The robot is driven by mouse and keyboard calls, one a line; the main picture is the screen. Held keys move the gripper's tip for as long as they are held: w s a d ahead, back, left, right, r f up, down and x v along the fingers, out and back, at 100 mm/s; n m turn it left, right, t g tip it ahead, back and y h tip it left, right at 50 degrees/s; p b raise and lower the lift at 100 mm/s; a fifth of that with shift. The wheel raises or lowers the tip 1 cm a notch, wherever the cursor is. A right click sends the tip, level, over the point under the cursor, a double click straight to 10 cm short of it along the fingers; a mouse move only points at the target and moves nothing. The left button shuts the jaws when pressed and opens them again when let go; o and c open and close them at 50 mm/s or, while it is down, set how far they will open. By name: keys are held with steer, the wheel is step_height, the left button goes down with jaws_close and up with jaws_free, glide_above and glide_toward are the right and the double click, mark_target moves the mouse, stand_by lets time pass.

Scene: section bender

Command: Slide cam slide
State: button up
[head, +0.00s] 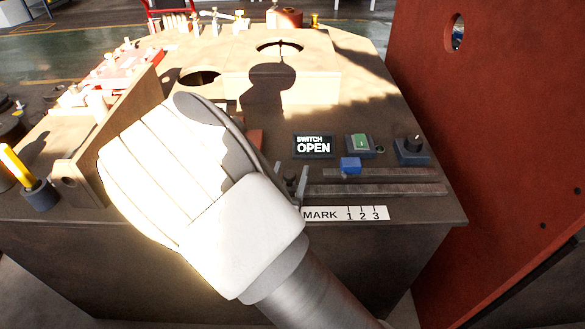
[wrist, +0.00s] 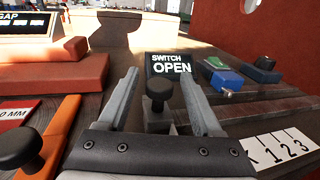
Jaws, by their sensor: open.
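The likely cam slide is a grey block with a black knob (wrist: 158,89) on top, at the left end of the dark metal rails (head: 375,189). My gripper (wrist: 160,75) is open, with one finger on each side of the knob. A gap shows between the knob and each finger. In the head view my gripper (head: 291,175) is at the left end of the rails, and my arm hides part of that area. A white strip (head: 345,214) reading MARK 1 2 3 lies along the front of the rails.
A blue block (head: 350,165) sits by the rear rail. Behind it are a SWITCH OPEN display (head: 314,146), a green button (head: 361,143) and a black knob box (head: 411,150). An orange bar (wrist: 50,138) lies left of my gripper. A red panel (head: 470,130) stands right.

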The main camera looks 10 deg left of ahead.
steer(key=shift+w, duration=1.3)
jaws_close()
stand_by(0.5)
